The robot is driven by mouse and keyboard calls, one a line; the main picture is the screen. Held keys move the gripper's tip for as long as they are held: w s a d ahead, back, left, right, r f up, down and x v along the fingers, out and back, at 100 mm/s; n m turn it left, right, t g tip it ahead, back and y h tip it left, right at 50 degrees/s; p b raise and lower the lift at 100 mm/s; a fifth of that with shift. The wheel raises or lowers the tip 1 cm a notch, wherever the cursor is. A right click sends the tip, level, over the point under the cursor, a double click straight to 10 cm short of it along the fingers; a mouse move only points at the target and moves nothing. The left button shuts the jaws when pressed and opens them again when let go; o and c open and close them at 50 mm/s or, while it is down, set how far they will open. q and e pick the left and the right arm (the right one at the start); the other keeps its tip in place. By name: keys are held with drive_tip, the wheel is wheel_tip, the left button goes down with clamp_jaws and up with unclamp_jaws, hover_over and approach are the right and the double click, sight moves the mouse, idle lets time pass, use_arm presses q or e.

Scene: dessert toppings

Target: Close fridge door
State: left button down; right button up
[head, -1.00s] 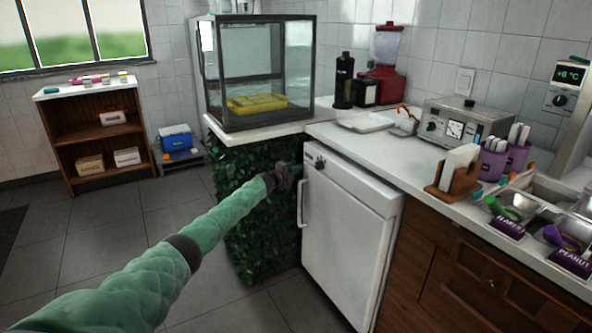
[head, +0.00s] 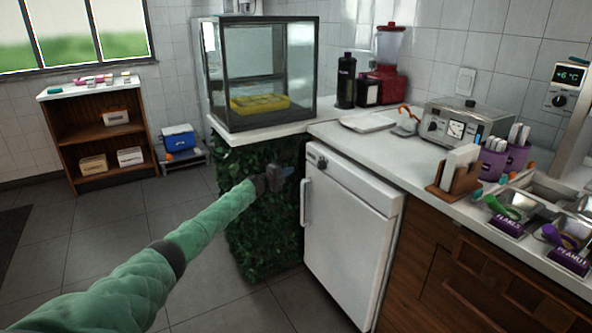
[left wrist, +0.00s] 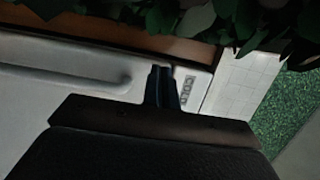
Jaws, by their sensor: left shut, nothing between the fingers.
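The white fridge (head: 350,240) stands under the counter, and its door looks flush with the cabinet front. Its vertical handle (head: 304,203) is on the door's left edge. My left gripper (head: 287,172) is shut and empty, just left of the handle's upper end and in front of the leafy panel, apparently apart from the door. In the left wrist view the shut fingers (left wrist: 161,86) show over the fridge's top corner, with the door (left wrist: 60,98), its handle (left wrist: 80,82) and a small label (left wrist: 187,90) visible. My right gripper is not in view.
A leafy green counter front (head: 258,220) stands left of the fridge, with a glass display case (head: 262,60) above it. Brown wooden cabinets (head: 450,270) are to the right. The countertop (head: 400,150) holds a toaster-like machine and topping pans. The tiled floor (head: 215,285) ahead is clear.

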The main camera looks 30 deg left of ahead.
use_arm(q)
drive_tip(key=s+a, duration=0.4)
drive_tip(key=s, duration=0.3)
drive_tip(key=shift+a+f, duration=0.15)
drive_tip(key=shift+a, duration=0.05)
